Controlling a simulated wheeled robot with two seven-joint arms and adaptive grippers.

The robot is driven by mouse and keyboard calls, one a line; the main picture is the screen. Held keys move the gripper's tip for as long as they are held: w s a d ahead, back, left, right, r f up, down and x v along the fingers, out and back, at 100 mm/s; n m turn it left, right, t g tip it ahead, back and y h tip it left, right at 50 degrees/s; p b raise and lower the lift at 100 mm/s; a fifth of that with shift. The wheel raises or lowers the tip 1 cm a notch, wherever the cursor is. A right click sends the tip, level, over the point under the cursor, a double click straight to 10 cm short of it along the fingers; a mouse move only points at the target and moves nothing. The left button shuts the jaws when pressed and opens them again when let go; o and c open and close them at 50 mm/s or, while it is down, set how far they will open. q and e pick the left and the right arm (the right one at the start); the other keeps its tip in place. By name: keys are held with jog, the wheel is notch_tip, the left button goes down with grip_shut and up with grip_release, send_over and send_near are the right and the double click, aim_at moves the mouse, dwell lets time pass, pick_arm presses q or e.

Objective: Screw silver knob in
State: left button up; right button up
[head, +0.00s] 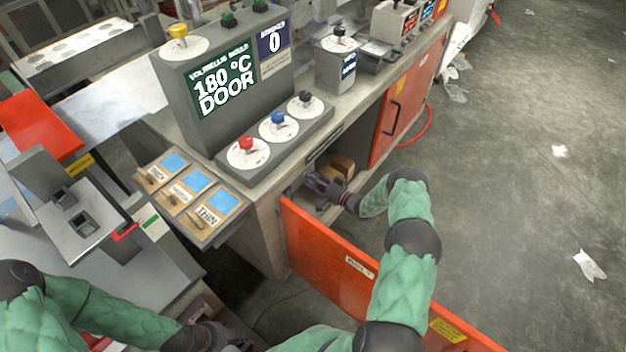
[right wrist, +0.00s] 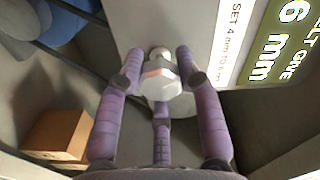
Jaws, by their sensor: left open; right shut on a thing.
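The silver knob (right wrist: 160,72) shows in the right wrist view as a small faceted metal piece in front of a pale panel (right wrist: 138,28). My right gripper (right wrist: 160,88) has its purple fingers closed around the knob. In the head view my right gripper (head: 314,182) reaches into the open cabinet below the counter, and the knob cannot be made out there. My left gripper (head: 232,340) is open and low at the bottom edge of the head view, partly cut off, away from the knob.
An open orange door (head: 325,265) hangs below my right arm. A brown box (right wrist: 58,135) sits inside the cabinet. A green display (right wrist: 275,45) reading 6 mm is beside the knob. The counter (head: 345,105) above carries dials, and floor at the right is mostly clear.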

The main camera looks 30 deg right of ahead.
jog(key=m, duration=0.5)
jog(key=shift+d, duration=0.2)
jog(key=shift+m, duration=0.4)
jog(key=o, duration=1.2)
jog(key=shift+c, duration=0.2)
jog(key=shift+s, duration=0.1)
jog(key=v, duration=1.1)
jog(key=shift+s, duration=0.4)
jog(key=shift+d, duration=0.1)
